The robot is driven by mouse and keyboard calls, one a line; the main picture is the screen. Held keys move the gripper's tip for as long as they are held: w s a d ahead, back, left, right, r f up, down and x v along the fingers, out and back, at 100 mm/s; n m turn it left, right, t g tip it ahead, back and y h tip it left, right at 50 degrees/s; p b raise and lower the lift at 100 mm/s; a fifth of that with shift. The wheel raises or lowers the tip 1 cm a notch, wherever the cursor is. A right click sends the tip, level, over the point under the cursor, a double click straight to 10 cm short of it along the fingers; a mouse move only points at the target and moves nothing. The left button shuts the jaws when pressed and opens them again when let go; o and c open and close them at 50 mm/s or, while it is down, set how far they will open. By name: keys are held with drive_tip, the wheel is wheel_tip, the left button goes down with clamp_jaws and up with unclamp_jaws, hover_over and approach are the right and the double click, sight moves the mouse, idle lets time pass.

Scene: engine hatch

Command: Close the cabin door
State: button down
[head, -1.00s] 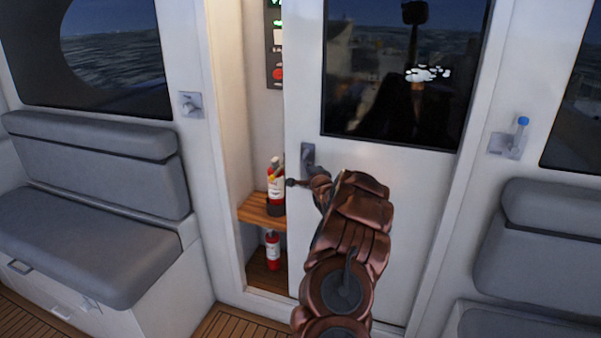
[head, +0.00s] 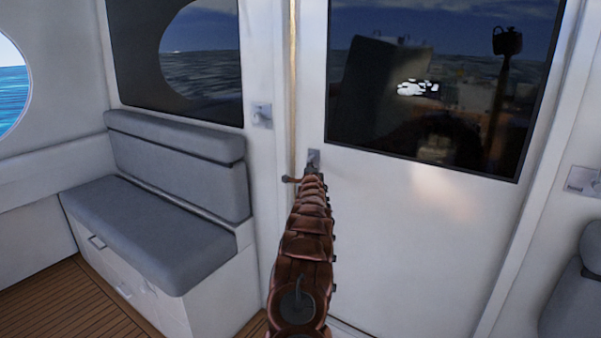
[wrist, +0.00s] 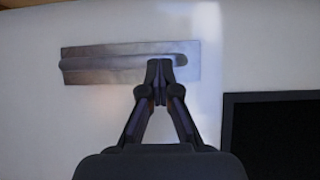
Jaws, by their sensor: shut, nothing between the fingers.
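The white cabin door (head: 400,215) with its dark window fills the middle and right of the head view. It covers nearly all of the doorway, with a thin tan strip showing at its left edge. The metal door handle (head: 314,158) is near that left edge. In the wrist view the handle (wrist: 90,64) is a long bar on a flat plate. My gripper (wrist: 160,72) is shut with nothing between its fingers, and its tips are at the right end of the handle. I cannot tell whether they touch it. In the head view my arm hides most of the gripper.
A grey cushioned bench (head: 150,225) stands left of the door on a wooden floor (head: 70,305). A wall fitting (head: 262,114) is left of the frame. Another grey seat (head: 575,290) is at the lower right. Some floor in front of the left bench is clear.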

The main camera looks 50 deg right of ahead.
drive_tip(key=w, duration=0.2)
drive_tip(key=shift+w+d, duration=0.2)
drive_tip(key=shift+w, duration=0.15)
drive_tip(key=shift+w+a, duration=0.15)
drive_tip(key=s+d+b+v, duration=0.1)
drive_tip(key=b+v, duration=0.3)
drive_tip(key=v, duration=0.8)
drive_tip(key=shift+s, duration=0.95)
idle(0.3)
